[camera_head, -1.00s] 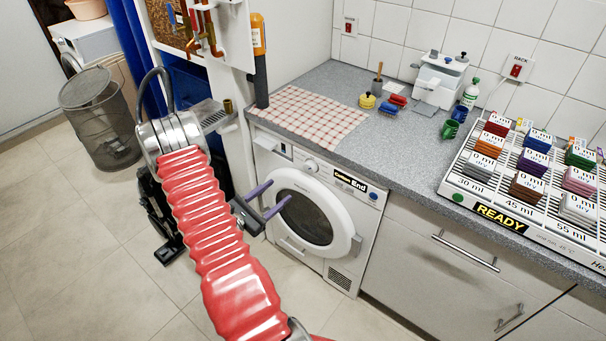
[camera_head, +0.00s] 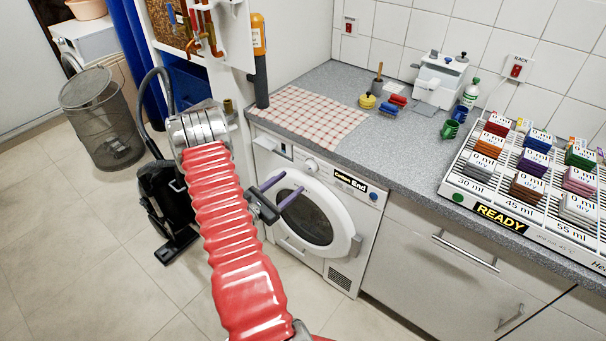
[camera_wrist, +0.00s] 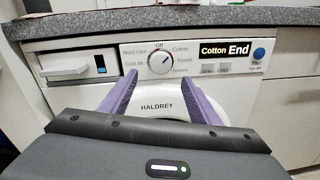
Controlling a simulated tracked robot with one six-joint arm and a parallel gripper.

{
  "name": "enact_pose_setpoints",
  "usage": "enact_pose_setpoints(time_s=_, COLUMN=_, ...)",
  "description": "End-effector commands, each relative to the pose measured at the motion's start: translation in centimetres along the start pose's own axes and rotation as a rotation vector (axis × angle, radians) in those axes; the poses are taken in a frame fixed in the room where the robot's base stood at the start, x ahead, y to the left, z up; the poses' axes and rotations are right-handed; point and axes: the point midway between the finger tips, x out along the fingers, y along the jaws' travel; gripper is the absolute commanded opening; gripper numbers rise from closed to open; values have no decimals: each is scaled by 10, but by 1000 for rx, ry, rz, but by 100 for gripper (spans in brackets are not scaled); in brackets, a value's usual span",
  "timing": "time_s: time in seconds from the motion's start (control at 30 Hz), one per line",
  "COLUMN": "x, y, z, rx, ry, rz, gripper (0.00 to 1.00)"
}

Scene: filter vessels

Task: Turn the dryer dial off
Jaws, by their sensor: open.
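The dryer (camera_head: 345,205) is a white front-loading machine under the worktop. Its round white dial (camera_head: 311,167) is on the top panel, and the dial also shows in the wrist view (camera_wrist: 160,63). "Off" is printed above the dial, with Cotton and Towels on the right and Wool care and Cool air on the left. The dial's mark seems to point up and right, towards Cotton. The display (camera_wrist: 225,50) reads "Cotton End". My gripper (camera_head: 293,181) has purple fingers, open and empty. In the wrist view its fingertips (camera_wrist: 160,76) appear just below the dial, one on each side.
The grey worktop (camera_head: 400,140) overhangs the panel just above the dial. A blue button (camera_wrist: 259,53) is right of the display, and a drawer (camera_wrist: 75,66) is at the panel's left. The round door (camera_head: 305,215) is below. A black vacuum cleaner (camera_head: 165,200) stands left.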

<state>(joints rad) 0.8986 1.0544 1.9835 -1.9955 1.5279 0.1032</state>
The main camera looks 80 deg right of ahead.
Motion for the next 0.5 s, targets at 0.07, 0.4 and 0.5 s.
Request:
enact_pose_setpoints(time_s=0.07, x=13, y=-1, z=0, rx=1, ry=-1, rz=-3, gripper=56)
enact_pose_setpoints(time_s=0.4, x=63, y=-1, z=0, rx=0, ry=-1, rz=-2, gripper=56)
enact_pose_setpoints(time_s=0.5, x=73, y=0, z=0, rx=0, ry=0, rz=-1, gripper=56)
